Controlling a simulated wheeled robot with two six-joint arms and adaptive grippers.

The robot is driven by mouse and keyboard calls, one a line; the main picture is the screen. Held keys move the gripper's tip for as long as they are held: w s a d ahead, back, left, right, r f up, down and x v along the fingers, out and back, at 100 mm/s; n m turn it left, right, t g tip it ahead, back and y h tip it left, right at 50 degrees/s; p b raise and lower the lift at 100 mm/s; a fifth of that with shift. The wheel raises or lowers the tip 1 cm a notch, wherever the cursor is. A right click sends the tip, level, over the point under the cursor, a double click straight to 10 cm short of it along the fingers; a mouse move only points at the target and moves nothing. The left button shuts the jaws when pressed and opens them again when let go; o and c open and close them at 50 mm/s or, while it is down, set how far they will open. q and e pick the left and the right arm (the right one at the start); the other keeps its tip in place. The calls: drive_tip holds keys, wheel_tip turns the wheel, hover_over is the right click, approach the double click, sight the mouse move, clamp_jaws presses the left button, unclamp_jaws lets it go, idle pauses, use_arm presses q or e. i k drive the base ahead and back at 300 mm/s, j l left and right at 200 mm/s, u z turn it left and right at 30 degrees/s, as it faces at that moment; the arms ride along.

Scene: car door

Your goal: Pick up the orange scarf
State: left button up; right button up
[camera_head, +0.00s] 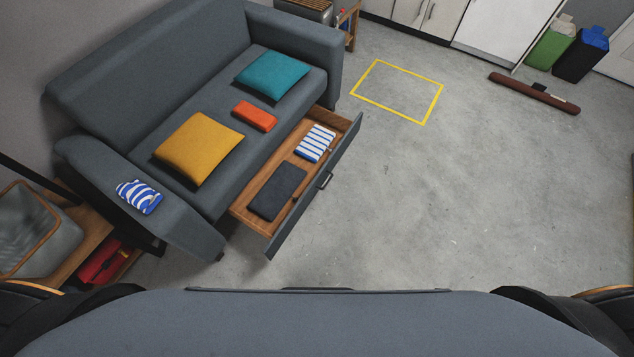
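The orange scarf (255,116) is a small folded bundle lying flat on the grey sofa seat, between the yellow cushion (199,148) and the teal cushion (272,75). Nothing covers it. Neither of my grippers shows in the head view; only dark parts of my arms show at the bottom left and bottom right corners, far from the scarf.
The sofa's drawer (354,152) stands open below the seat, holding a striped cloth (315,144) and a dark folded cloth (277,191). A blue-white cloth (139,197) lies on the near armrest. Floor to the right is mostly clear, with a brown roll (533,94) farther back.

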sight(263, 120)
drive_tip(key=u, duration=1.7)
drive_tip(key=i+l+u, duration=0.1)
drive_tip(key=l, duration=0.55)
drive_tip(key=i+l+u, duration=0.15)
drive_tip(key=l, duration=0.5)
drive_tip(key=l+u, duration=0.1)
drive_tip(key=l, duration=0.55)
